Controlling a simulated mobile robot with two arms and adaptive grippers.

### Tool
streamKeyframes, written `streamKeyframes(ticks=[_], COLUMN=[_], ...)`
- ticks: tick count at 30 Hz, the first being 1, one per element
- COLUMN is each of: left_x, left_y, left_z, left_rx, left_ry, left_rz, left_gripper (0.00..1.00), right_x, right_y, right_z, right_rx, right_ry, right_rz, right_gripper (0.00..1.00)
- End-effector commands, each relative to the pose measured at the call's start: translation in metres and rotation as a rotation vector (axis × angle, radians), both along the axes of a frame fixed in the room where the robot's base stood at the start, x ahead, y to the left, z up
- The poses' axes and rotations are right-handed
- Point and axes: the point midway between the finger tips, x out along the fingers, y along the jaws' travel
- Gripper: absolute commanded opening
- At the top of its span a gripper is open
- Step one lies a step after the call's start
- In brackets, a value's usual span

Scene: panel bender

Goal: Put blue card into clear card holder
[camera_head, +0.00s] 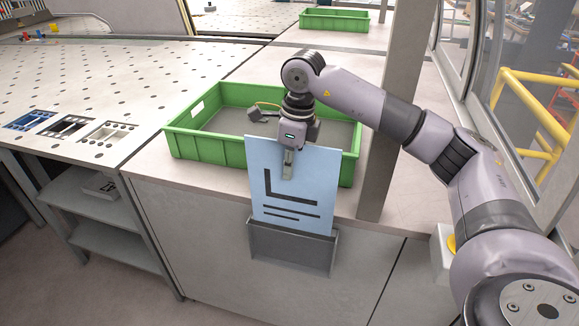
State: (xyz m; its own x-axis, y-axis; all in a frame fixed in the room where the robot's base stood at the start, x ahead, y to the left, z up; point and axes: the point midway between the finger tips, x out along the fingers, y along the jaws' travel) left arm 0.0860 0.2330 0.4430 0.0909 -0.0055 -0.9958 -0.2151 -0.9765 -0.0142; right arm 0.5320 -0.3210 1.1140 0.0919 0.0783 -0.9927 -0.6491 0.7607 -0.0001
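The blue card (306,184) is a light blue sheet with a black L-shaped mark and black lines. It is upright and slightly tilted in front of the counter. My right gripper (288,168) is at the card's top edge, shut on it, with one finger showing on the front face. The card holder (293,249) is a grey see-through pocket on the front of the counter. The card's lower edge is at the holder's top opening; I cannot tell how far it is inside. My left gripper is not in view.
A green crate (207,149) stands on the counter right behind the card. A grey post (384,150) rises to the right of the crate. A perforated table (100,85) lies to the left, with a shelf (112,241) below. A yellow railing (545,125) is at the right.

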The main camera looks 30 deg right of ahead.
Motion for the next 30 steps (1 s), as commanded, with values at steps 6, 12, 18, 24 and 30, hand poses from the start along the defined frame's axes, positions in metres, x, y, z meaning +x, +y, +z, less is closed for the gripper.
streamKeyframes(ticks=[6, 12, 18, 24, 30], left_x=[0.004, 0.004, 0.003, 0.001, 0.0], left_y=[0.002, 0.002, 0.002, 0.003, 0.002], left_z=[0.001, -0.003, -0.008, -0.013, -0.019], left_rx=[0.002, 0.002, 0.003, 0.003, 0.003], left_ry=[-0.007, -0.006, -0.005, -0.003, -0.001], left_rz=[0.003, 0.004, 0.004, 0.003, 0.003], left_gripper=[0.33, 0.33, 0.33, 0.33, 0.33], right_x=[0.001, 0.001, 0.001, 0.001, 0.001], right_y=[0.001, 0.001, 0.001, 0.001, 0.001], right_z=[0.0, -0.004, -0.011, -0.018, -0.025], right_rx=[0.0, 0.0, 0.0, 0.0, 0.0], right_ry=[0.0, 0.0, 0.0, 0.0, 0.0], right_rz=[0.0, 0.0, 0.0, 0.0, 0.0], right_gripper=[0.0, 0.0, 0.0, 0.0, 0.0])
